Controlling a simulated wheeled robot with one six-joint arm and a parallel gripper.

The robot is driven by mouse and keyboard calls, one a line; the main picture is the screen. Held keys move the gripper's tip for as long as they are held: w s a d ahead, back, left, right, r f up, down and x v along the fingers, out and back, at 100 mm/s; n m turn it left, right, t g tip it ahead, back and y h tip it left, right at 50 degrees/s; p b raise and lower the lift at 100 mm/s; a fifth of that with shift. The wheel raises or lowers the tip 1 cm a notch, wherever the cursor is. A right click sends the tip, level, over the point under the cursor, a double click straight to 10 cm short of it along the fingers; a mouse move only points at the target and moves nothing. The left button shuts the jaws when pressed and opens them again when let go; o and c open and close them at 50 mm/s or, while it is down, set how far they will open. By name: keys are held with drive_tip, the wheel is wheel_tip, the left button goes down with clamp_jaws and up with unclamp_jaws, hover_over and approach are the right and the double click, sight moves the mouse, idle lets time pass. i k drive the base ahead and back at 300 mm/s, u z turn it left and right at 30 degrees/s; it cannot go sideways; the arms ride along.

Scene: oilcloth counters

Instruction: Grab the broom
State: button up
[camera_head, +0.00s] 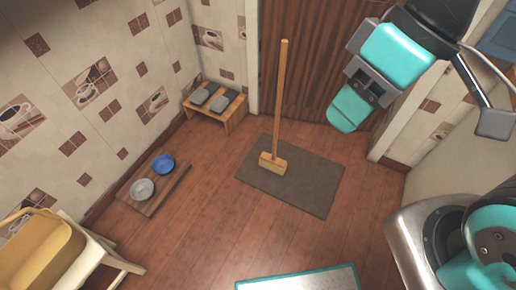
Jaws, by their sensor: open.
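The broom (279,100) stands upright on a dark floor mat (315,190) in the head view. Its long wooden handle rises in front of the brown slatted door or curtain. Its pale block head (272,164) rests on the mat. My gripper (352,106) hangs from my teal and grey arm at the upper right. It is open and appears empty, to the right of the broom handle and apart from it in the picture. Its fingers are seen at an angle, so the gap between them is hard to see.
A low wooden bench (232,121) with grey shoes or slippers stands by the back wall. A wooden board (140,203) with a blue bowl (163,164) and a grey bowl (142,189) lies at left. A yellow tray (47,252) is at lower left. Floor around the mat is mostly clear.

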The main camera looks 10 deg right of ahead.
sight(269, 162)
drive_tip(key=z, duration=0.05)
drive_tip(key=i, duration=1.05)
drive_tip(key=u, duration=0.6)
